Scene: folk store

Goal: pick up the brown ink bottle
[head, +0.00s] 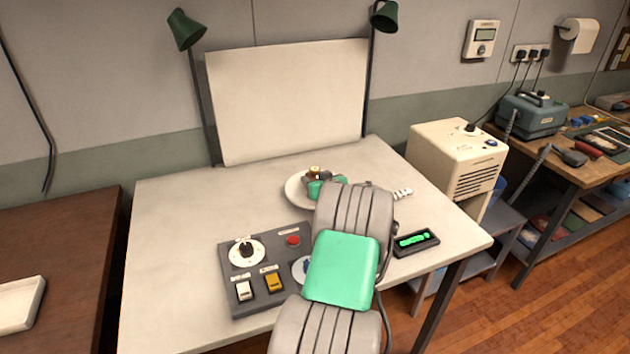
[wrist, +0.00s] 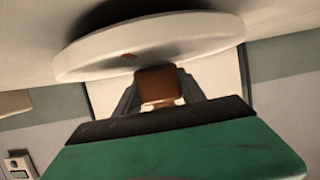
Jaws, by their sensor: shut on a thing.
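The brown ink bottle (wrist: 158,84) sits between the two grey fingers of my gripper (wrist: 160,96) in the wrist view. The fingers are shut on it from both sides. In the head view the bottle (head: 314,171) shows as a small dark brown shape with a pale yellowish top, at the tip of my gripper (head: 315,180). It is over the round white disc (head: 294,192) on the table. The disc's edge also spans the upper part of the wrist view (wrist: 205,43). I cannot tell whether the bottle touches the disc. My arm hides part of the disc.
A white backboard (head: 290,100) and two green lamps, one at left (head: 186,30), stand behind. A cream machine (head: 455,160) stands at right. The table's left side is clear.

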